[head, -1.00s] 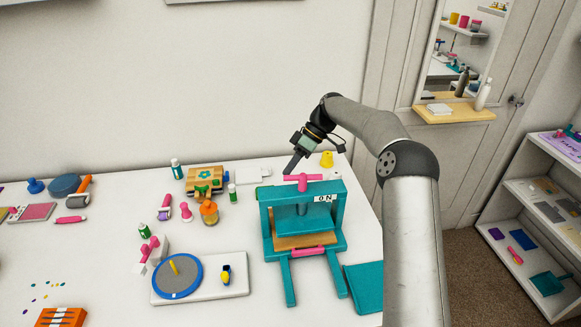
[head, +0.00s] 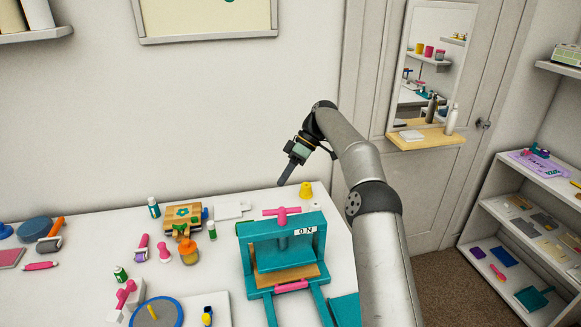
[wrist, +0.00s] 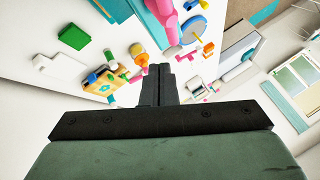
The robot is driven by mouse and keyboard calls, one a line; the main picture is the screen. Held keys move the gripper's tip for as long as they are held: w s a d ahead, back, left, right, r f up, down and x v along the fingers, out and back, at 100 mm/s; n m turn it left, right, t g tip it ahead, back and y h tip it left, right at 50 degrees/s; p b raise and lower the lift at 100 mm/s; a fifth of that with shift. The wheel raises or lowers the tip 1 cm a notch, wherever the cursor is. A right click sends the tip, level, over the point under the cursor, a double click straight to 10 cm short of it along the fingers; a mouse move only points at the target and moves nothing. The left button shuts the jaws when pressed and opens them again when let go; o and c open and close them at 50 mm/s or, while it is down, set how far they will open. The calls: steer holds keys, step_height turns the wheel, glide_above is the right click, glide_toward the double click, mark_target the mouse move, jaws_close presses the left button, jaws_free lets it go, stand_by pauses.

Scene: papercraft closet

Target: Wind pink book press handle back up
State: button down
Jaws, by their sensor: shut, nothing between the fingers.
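The teal book press (head: 258,235) stands on the white table, with a pink T-shaped handle (head: 281,214) on top of its screw. The crossbar lies roughly level, left to right in the head view. A wooden board (head: 290,274) lies in the press, with a pink bar (head: 291,286) at its front. My gripper (head: 281,184) is shut and empty, above the handle in the picture and apart from it. In the wrist view the shut fingers (wrist: 158,85) point toward the table, and part of the pink handle (wrist: 164,14) shows at the top edge.
A yellow cup (head: 306,191) stands behind the press. Left of it are an orange bottle (head: 211,230), a pink stamp (head: 192,252) and a wooden box (head: 183,221) with a flower. A round turntable (head: 157,315) is at front left. A mirror (head: 430,65) hangs behind my arm.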

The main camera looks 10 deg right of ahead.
steer(key=c, duration=2.1)
jaws_free()
steer(key=p+v, duration=0.2)
steer(key=v, duration=0.1)
steer(key=shift+r, duration=0.2)
steer(key=shift+c, duration=0.2)
steer(key=o, duration=0.9)
steer(key=shift+a+r+m, duration=0.1)
steer(key=shift+a+m, duration=0.2)
steer(key=shift+m, duration=0.2)
steer(key=shift+o, duration=0.2)
steer(key=m+t+h+b, duration=0.4)
steer(key=m+h, duration=0.3)
steer(key=m, duration=2)
glide_toward(281, 209)
step_height(281, 209, down, 11)
steer(key=shift+w+f, duration=0.1)
steer(key=shift+f, duration=0.15)
